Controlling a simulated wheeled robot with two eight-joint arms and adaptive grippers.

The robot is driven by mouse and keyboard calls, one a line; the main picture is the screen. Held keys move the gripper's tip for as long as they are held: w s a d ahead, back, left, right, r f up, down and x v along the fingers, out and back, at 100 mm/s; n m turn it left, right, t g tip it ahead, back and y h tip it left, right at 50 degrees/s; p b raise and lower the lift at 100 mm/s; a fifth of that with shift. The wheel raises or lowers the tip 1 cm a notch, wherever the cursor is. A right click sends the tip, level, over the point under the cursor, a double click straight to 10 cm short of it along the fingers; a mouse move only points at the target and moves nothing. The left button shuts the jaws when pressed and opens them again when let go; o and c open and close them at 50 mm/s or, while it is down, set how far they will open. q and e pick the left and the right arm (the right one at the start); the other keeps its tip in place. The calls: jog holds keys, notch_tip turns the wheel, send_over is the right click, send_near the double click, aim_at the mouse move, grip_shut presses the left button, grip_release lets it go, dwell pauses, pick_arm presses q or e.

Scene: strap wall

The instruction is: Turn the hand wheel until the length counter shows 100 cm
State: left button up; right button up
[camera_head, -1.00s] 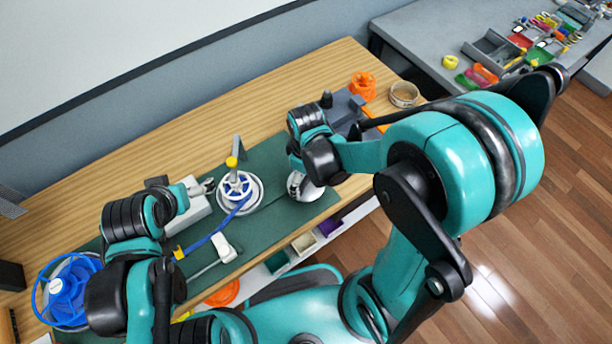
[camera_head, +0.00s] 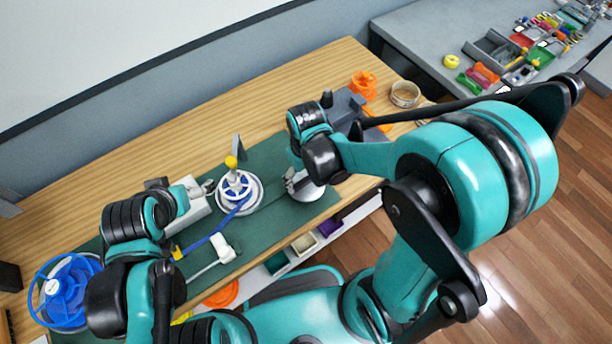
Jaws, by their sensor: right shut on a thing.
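My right gripper (camera_head: 291,182) is low over the green mat. It is shut on part of a white round piece (camera_head: 308,193), mostly hidden under my wrist; I cannot tell if this is the hand wheel. Left of it stands a white spoked wheel (camera_head: 225,205) with a yellow-topped post (camera_head: 231,162). A blue strap (camera_head: 222,227) runs from it toward the front left. My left gripper (camera_head: 208,187) is by a light grey box (camera_head: 194,217), left of the spoked wheel; its jaw opening is unclear. No length counter reading is legible.
A blue spool (camera_head: 66,292) stands at the left. A white-headed tool (camera_head: 222,247) lies near the mat's front edge. An orange part (camera_head: 363,84) and a tape ring (camera_head: 405,94) sit at the back right. The wooden table (camera_head: 150,150) is clear behind the mat.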

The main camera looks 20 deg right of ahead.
jog(key=o, duration=1.2)
jog(key=shift+c, duration=0.2)
notch_tip(320, 180, up, 12)
